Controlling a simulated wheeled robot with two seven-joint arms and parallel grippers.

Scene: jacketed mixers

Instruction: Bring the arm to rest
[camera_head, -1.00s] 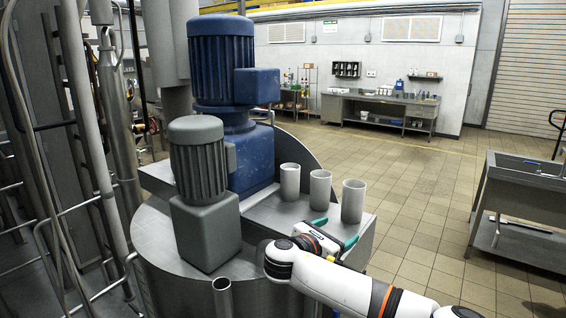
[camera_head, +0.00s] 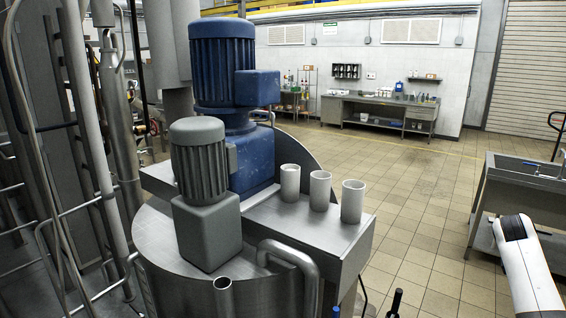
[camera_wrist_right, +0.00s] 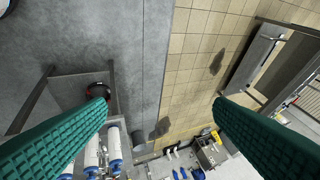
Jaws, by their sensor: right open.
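My right arm (camera_head: 528,265) shows at the right edge of the head view as a white link with a dark joint at its top. Three white cups (camera_head: 290,183) (camera_head: 320,190) (camera_head: 352,201) stand upright in a row on the steel ledge (camera_head: 310,228) of the mixer, clear of my arm. My left gripper is in neither view.
A blue motor (camera_head: 222,70) and a grey motor (camera_head: 198,160) stand on the mixer. A steel sink bench (camera_head: 525,185) stands close to my right arm. A dark narrow object (camera_head: 395,301) shows at the bottom edge. The tiled floor between mixer and bench is clear.

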